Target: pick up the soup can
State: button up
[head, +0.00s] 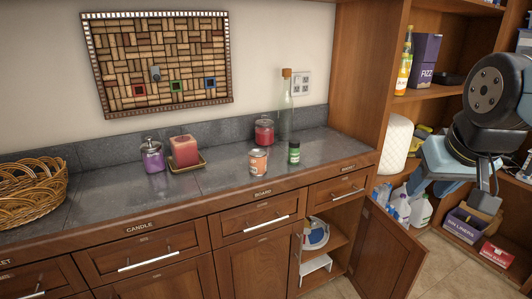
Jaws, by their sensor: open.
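A small can with an orange-red and pale label, which looks like the soup can (258,161), stands upright on the dark stone counter (220,180) near its front edge. My gripper (458,185) hangs at the far right of the head view, well away from the can and over the floor side of the shelves. It is open, with nothing seen between its fingers.
A tall clear bottle with a cork (285,108) stands behind the can. An open cabinet door (385,250) juts out below the counter's right end.

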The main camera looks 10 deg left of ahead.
aim_at(257, 157)
jog(key=i, duration=0.85)
jog(key=u, duration=0.05)
